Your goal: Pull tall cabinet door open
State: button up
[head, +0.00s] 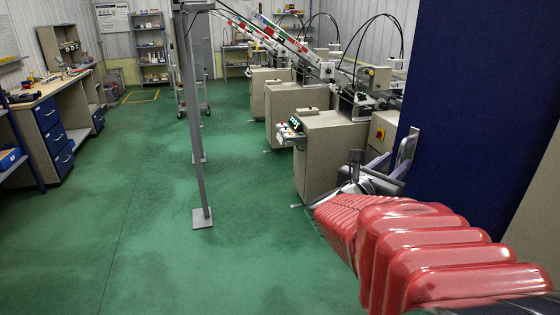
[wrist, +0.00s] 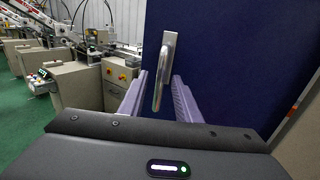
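The tall cabinet door is a dark blue panel (head: 470,95) at the right of the head view, and it fills the right half of the wrist view (wrist: 240,60). It looks closed. Its upright silver lever handle (wrist: 168,52) is on the left part of the panel. My gripper (wrist: 158,88) is open, with its two pale purple fingers apart on either side of the handle's lower part. A gap shows between the handle and each finger, so it is not gripped. In the head view my gripper (head: 388,168) is by the door's left edge, partly hidden by my red arm.
Beige machines (head: 325,155) stand in a row just left of the cabinet. A thin grey metal post (head: 194,120) stands on the green floor. A workbench with blue drawers (head: 55,140) is at the left. The middle floor is clear.

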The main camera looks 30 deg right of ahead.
jog(key=v, duration=1)
jog(key=shift+a, duration=0.2)
dwell(0.5)
jog(key=s+a+f+m+g+y, duration=0.2)
jog(key=s+a+f+m+y, duration=0.15)
jog(key=f+m, duration=0.35)
jog(key=s+a+f+m+g+y, duration=0.1)
jog(key=s+a+f+m+y, duration=0.1)
jog(key=a+f+m+y, duration=0.4)
jog(key=w+a+m+t+y, duration=0.1)
jog(key=a+m+y, duration=0.3)
jog(key=a, duration=0.6)
jog(key=w+a+m+t+y, duration=0.2)
jog(key=a+m+t+y, duration=0.1)
jog(key=a, duration=0.7)
jog(key=shift+a+f+m+y, duration=0.15)
jog(key=shift+f+m+y, duration=0.25)
jog(key=shift+m+y, duration=0.1)
